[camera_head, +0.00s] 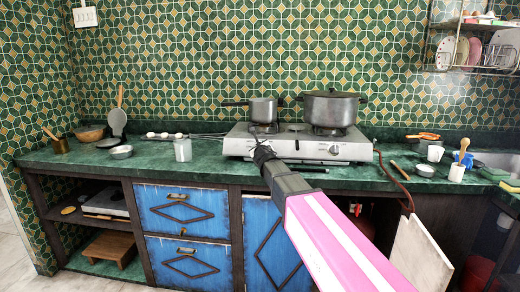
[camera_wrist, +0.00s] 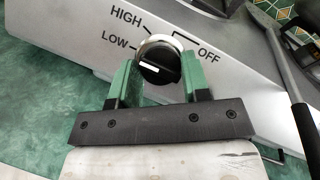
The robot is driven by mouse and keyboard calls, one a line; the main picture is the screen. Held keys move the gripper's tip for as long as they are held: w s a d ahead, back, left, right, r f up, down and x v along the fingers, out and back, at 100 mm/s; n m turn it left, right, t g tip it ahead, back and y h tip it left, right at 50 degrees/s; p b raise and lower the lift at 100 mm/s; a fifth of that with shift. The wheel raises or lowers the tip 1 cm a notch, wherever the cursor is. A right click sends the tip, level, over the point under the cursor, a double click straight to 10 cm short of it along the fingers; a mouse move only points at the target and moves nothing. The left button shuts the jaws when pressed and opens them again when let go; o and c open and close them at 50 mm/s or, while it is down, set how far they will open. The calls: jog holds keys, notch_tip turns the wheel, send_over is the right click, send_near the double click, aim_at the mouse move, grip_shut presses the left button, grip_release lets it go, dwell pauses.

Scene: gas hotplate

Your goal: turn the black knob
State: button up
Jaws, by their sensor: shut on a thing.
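The black knob (camera_wrist: 160,62) sits on the silver front panel of the gas hotplate, with a chrome ring around it and a white mark on its face. The panel reads HIGH, LOW and OFF around the knob. The white mark points to the left, toward the LOW side. My gripper (camera_wrist: 160,78) has its two green fingers on either side of the knob and is shut on it. In the head view, my gripper (camera_head: 262,150) reaches the front left of the hotplate (camera_head: 300,146), and my arm hides the left knob there.
A small saucepan (camera_head: 263,109) and a large lidded pot (camera_head: 330,108) stand on the burners. A glass jar (camera_head: 183,150) is on the green counter (camera_head: 220,170) to the left. A red hose (camera_head: 393,180) hangs at the right.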

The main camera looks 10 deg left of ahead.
jog(key=o, duration=0.9)
jog(key=shift+s, duration=0.1)
jog(key=v, duration=1)
jog(key=shift+s, duration=0.3)
